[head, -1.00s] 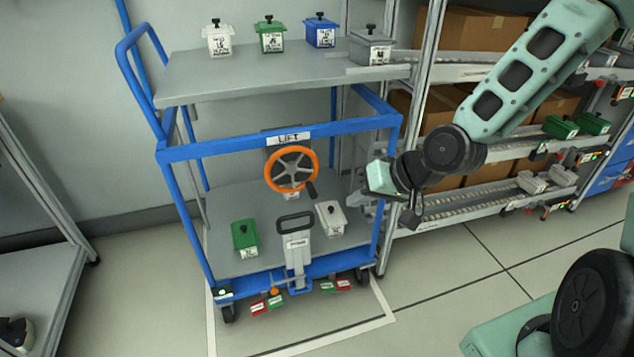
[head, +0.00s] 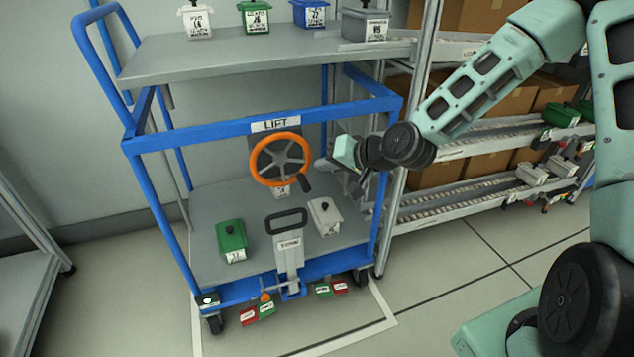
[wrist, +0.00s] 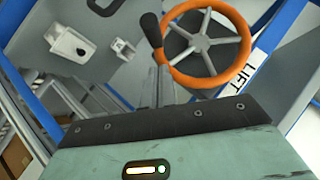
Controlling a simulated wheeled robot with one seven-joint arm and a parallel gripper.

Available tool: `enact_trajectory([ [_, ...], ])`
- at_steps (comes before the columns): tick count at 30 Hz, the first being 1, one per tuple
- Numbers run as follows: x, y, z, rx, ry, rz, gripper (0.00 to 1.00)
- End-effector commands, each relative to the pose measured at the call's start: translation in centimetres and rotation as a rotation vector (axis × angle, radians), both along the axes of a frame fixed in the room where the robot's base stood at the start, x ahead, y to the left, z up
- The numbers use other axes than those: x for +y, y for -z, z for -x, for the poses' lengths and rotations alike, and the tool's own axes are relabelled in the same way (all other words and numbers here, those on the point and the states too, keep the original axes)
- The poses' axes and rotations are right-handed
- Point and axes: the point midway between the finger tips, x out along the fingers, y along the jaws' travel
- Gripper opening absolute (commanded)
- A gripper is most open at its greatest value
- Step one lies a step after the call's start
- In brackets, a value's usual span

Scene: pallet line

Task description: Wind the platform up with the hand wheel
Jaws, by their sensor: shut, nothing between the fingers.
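The orange hand wheel (head: 281,160) with grey spokes sits under the LIFT sign (head: 276,124) on the blue cart frame. Its dark crank knob (head: 304,182) points to the lower right in the head view. My gripper (head: 325,165) is just right of the wheel. In the wrist view the wheel (wrist: 206,47) is at the top, its black knob (wrist: 152,30) on the left side. My shut, empty fingers (wrist: 160,84) show below the knob, apart from it. The cart's lower platform (head: 205,200) carries a green bin (head: 231,241) and a white bin (head: 326,216).
A grey upper shelf (head: 150,60) holds several lidded bins. Red and green pedals (head: 266,309) are low at the front. A roller rack (head: 470,190) with cartons stands to the right. Floor ahead is clear.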

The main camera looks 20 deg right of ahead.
Motion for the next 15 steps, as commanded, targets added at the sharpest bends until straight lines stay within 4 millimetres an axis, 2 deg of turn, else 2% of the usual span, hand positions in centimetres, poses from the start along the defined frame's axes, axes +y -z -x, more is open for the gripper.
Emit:
enact_trajectory([
  [1,0.8,1.1,0.3,0.004,-0.006,-0.001,0.00],
  [6,2.0,2.3,0.3,0.002,-0.005,0.001,0.00],
  [15,2.3,2.7,0.3,0.003,-0.002,0.001,0.00],
])
